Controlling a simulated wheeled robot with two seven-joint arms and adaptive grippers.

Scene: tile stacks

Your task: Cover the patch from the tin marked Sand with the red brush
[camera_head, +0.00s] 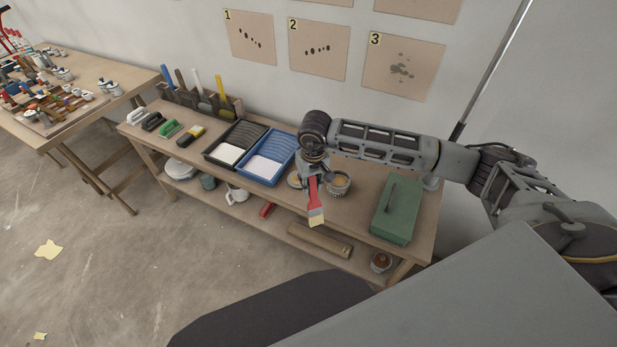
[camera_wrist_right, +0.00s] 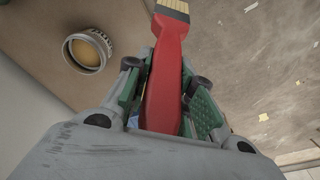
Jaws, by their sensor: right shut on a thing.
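My right gripper (camera_head: 313,176) is shut on the red brush (camera_head: 313,191), above the workbench's front edge. The brush points down toward the front, its pale tan bristles (camera_head: 317,216) free. In the right wrist view the red handle (camera_wrist_right: 166,75) lies between the two green-padded fingers. An open tin (camera_head: 338,183) with yellow-tan contents stands on the bench just right of the brush; it also shows in the wrist view (camera_wrist_right: 87,50). I cannot read a Sand mark on it. Wall panels 1 (camera_head: 250,37), 2 (camera_head: 319,50) and 3 (camera_head: 403,68) bear dark patches. My left gripper is out of view.
Blue (camera_head: 267,158) and black (camera_head: 236,144) paint trays stand left of the gripper. A green box (camera_head: 397,212) stands at the right. A lower shelf holds a wooden block (camera_head: 320,240) and a small jar (camera_head: 380,262).

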